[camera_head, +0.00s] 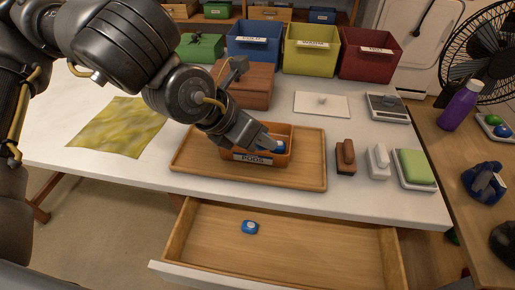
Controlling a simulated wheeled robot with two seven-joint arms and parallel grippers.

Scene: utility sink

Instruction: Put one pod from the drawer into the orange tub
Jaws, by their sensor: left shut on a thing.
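The orange tub (284,130), labelled PODS, stands on a wooden tray (310,172) on the white table. My left gripper (270,142) reaches down into the tub from the left. It is shut on a blue pod (280,146), which shows at the fingertips inside the tub's rim. I cannot tell whether this pod touches the tub's floor, and the gripper hides part of the tub. The open drawer (320,245) below the table holds another blue pod (250,227) on its floor. My right gripper is not in view.
A brown box (255,92) stands behind the tub, with blue (252,45), yellow (311,48) and red (368,54) bins further back. A yellow cloth (115,127) lies to the left.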

